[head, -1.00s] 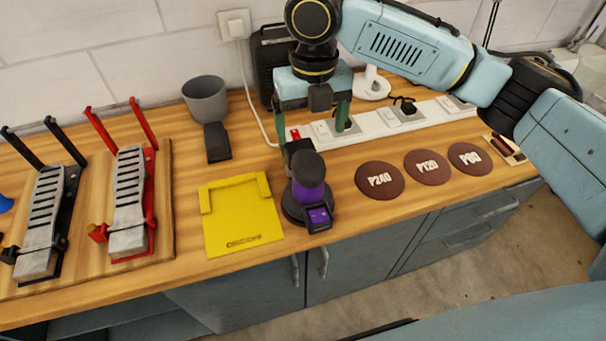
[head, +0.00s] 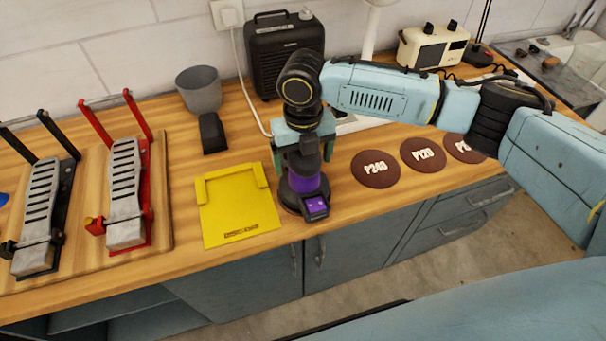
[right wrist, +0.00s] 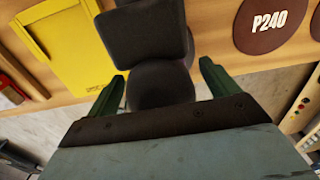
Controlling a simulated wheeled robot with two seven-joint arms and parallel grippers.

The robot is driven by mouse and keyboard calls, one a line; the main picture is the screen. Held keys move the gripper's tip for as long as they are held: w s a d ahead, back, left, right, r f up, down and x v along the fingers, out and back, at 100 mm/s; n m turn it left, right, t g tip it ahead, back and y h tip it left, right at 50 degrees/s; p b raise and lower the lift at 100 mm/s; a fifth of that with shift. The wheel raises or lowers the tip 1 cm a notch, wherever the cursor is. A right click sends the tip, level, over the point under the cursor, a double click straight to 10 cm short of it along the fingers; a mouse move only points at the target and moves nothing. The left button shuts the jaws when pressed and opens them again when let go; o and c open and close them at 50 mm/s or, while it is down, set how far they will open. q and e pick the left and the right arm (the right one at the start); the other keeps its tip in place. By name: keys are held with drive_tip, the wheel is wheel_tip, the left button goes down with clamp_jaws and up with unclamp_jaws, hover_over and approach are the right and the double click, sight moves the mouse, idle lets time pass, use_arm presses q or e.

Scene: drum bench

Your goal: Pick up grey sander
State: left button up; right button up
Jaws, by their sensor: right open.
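The sander is dark grey with a purple band (head: 305,181) and stands upright on the bench, just right of the yellow tray. My right gripper (head: 304,158) is lowered over its top from above, with a green finger on either side. In the right wrist view the open green fingers of the right gripper (right wrist: 163,88) flank the sander's dark round head (right wrist: 160,84). I cannot tell whether either finger touches it. My left gripper is not in view.
A yellow tray (head: 237,217) lies left of the sander. Brown discs marked P240 (head: 375,169) and P120 (head: 422,155) lie to the right. A grey cup (head: 200,90), a black block (head: 212,132) and a black speaker-like box (head: 280,55) stand behind. Red (head: 124,190) and black clamped pedals (head: 45,215) are left.

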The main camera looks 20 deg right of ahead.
drive_tip(key=shift+f, duration=0.15)
drive_tip(key=c, duration=1.2)
drive_tip(key=shift+w, duration=0.1)
drive_tip(key=shift+c, duration=0.3)
